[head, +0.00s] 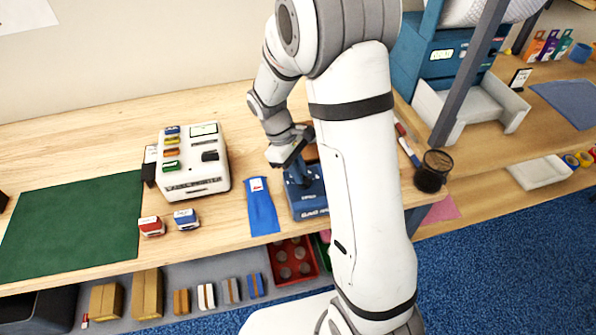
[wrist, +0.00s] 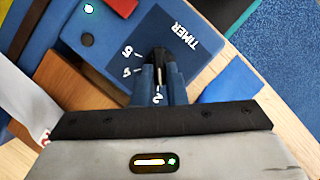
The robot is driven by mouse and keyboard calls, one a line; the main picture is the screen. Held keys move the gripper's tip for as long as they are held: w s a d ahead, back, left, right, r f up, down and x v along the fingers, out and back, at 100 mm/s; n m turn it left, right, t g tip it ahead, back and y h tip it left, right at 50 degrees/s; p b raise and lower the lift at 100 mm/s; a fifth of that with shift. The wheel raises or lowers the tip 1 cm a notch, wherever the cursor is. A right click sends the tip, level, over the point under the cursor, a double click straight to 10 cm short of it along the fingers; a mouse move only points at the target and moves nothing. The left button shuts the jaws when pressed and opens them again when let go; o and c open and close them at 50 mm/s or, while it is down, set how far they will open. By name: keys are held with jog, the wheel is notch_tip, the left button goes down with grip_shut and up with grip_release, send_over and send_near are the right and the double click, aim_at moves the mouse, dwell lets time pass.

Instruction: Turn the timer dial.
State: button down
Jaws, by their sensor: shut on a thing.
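The timer is a dark blue panel (wrist: 188,22) with white "TIMER" lettering and number marks in the wrist view. Its dial, a dark narrow knob (wrist: 158,57), stands between my fingertips. My gripper (wrist: 160,78) is shut on the dial, with one blue finger on each side. The fingers hide part of the dial and some marks. In the head view my gripper (head: 297,172) reaches down onto the blue machine (head: 309,204) at the table's front edge. My arm hides the machine's right side, and the dial cannot be made out there.
A blue strip (head: 261,208) lies just left of the machine. A white label machine (head: 192,165), two small stamps (head: 186,219) and a green mat (head: 75,225) are farther left. A dark round cup (head: 433,171) stands right of my arm. A red tray (head: 291,262) is below.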

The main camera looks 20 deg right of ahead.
jog(key=shift+d+m+g+y, duration=0.1)
jog(key=shift+m+g+y, duration=0.2)
jog(key=shift+m, duration=0.6)
jog(key=shift+w, duration=0.1)
jog(key=c, duration=1.5)
grip_release()
jog(key=shift+o, duration=0.2)
jog(key=b+v, duration=0.1)
jog(key=v, duration=0.6)
jog(key=shift+r, duration=0.35)
jog(key=shift+w, duration=0.15)
